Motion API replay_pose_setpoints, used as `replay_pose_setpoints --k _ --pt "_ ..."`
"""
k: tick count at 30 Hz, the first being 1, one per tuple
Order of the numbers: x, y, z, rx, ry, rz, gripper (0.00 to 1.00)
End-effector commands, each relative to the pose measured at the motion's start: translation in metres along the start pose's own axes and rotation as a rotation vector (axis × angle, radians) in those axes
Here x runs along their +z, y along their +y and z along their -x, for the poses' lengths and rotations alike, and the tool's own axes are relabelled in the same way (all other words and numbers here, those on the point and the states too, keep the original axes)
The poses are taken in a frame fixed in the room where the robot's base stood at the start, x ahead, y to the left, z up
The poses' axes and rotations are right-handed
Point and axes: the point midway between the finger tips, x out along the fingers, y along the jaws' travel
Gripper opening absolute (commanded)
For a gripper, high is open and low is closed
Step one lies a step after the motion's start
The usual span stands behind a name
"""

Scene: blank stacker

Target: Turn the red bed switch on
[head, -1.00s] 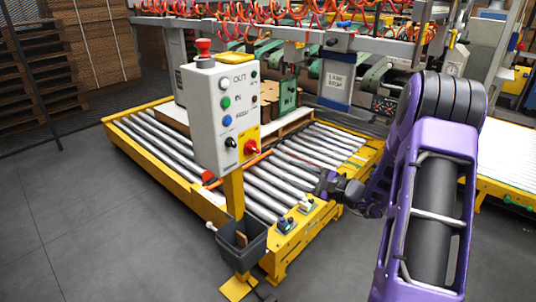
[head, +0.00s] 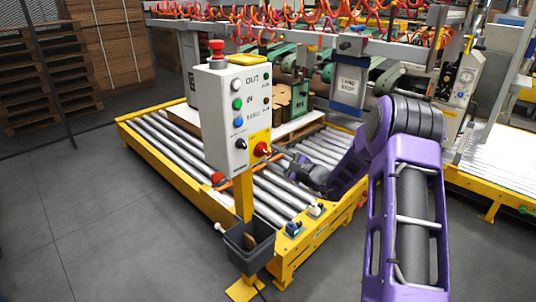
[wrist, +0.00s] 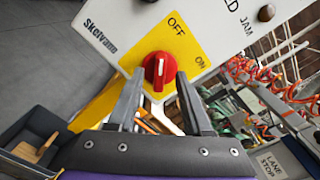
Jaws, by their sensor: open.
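The red bed switch (wrist: 159,70) is a rotary knob on a yellow plate marked OFF and ON. In the wrist view its white pointer line runs roughly up and down in the picture, tilted little. In the head view the switch (head: 262,149) sits low on the right side of the white control box (head: 222,110). My gripper (wrist: 157,85) is open, its two fingers on either side of the knob's lower part in the wrist view. I cannot tell whether they touch it. In the head view my gripper (head: 284,155) reaches toward the knob from the right.
The box stands on a yellow post with a grey bin (head: 248,248) below. A red emergency button (head: 216,48) tops it. Other coloured buttons are on its front. A roller conveyor (head: 178,150) lies behind. Open grey floor (head: 80,200) is at left.

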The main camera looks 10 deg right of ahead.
Motion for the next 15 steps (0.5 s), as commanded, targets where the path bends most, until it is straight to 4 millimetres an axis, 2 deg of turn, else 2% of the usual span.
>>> replay_pose_setpoints --k 3,6,15 --pt "0.000 0.000 -0.015 0.000 -0.001 0.000 0.50" --pt "-0.001 0.000 -0.021 0.000 0.001 0.000 0.50" --pt "0.000 0.000 -0.023 0.000 0.001 0.000 0.50"
